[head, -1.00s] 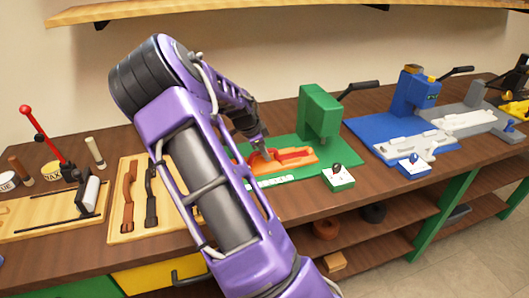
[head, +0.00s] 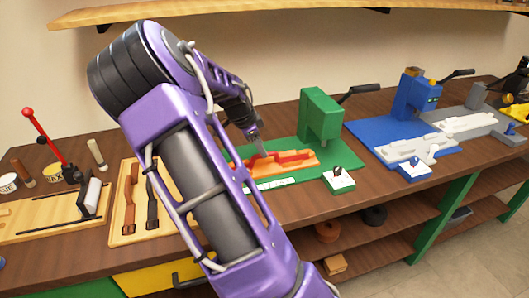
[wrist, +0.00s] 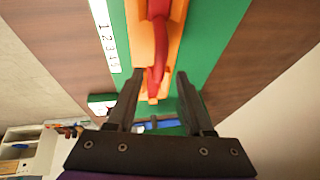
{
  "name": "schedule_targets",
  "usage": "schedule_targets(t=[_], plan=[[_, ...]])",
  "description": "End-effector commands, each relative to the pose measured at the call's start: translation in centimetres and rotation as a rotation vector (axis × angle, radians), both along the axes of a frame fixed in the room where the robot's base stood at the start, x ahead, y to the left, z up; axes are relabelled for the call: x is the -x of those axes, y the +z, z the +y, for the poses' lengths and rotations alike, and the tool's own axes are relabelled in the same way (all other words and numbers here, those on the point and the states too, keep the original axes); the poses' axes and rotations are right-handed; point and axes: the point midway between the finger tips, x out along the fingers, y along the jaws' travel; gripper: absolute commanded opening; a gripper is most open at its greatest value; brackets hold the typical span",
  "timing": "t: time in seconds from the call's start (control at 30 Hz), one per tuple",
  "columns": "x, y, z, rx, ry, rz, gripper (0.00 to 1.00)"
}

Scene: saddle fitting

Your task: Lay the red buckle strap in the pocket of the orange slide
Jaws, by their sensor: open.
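The orange slide (head: 268,172) lies on the green base plate under the green press. The red buckle strap (head: 292,157) lies lengthwise along the slide. In the wrist view the strap (wrist: 157,38) runs down the middle of the slide (wrist: 146,42), with orange showing on both sides; I cannot tell whether it sits fully down in the pocket. My gripper (head: 260,152) is over the left end of the slide. In the wrist view its fingers (wrist: 160,80) are apart, one on each side of the strap's near end, not pressing on it.
The green press (head: 321,112) with its black lever stands just behind the slide. A white box with a black knob (head: 339,180) is at the front right of the plate. The blue press (head: 415,95) is farther right. A wooden tray (head: 122,228) with brown and black straps is at the left.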

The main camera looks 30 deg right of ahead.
Motion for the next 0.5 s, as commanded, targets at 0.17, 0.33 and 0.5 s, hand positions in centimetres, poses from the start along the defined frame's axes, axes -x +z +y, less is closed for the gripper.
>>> schedule_targets(t=[0.17,0.33,0.5], plan=[[0.2,3.5,1.7,-0.001,0.002,-0.003,0.52],[0.4,5.5,2.5,0.0,0.001,-0.002,0.52],[0.5,6.1,2.8,0.0,-0.001,0.0,0.52]])
